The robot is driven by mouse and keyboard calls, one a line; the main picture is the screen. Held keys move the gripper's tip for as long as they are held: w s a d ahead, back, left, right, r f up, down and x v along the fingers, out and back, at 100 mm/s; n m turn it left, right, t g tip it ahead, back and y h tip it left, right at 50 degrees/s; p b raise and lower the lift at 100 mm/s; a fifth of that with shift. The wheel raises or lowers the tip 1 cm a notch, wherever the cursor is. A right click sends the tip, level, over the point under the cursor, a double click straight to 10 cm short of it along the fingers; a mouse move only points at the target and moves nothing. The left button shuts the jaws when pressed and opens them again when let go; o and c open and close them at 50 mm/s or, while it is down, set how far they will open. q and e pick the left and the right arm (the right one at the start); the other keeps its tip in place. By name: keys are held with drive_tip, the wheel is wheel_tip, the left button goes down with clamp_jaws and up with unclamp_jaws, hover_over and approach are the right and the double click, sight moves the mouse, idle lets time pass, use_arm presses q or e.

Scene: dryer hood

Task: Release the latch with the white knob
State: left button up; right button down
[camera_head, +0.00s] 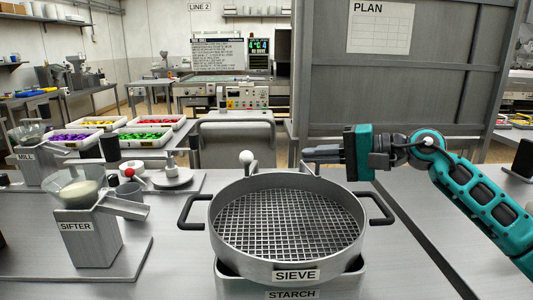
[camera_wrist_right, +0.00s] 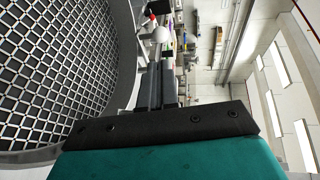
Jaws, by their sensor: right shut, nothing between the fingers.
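The white knob (camera_head: 246,157) stands on a short metal lever at the back rim of the round sieve (camera_head: 288,275). My right gripper (camera_head: 308,154) is shut and empty. It points left above the back right rim of the sieve, to the right of the knob and apart from it. In the right wrist view the white knob (camera_wrist_right: 162,34) shows just beyond the shut fingertips (camera_wrist_right: 161,66), and the sieve's mesh (camera_wrist_right: 50,70) fills the left side. My left gripper is not in view.
The sieve sits over a container labelled STARCH (camera_head: 292,294) and has black side handles (camera_head: 380,212). A sifter (camera_head: 92,225) and a red knob (camera_head: 129,172) stand to the left. A grey panel (camera_head: 400,90) rises behind my right arm.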

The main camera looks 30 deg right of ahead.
sight(251, 158)
drive_tip(key=p+x, duration=0.3)
drive_tip(key=x, duration=0.8)
drive_tip(key=shift+p, duration=0.35)
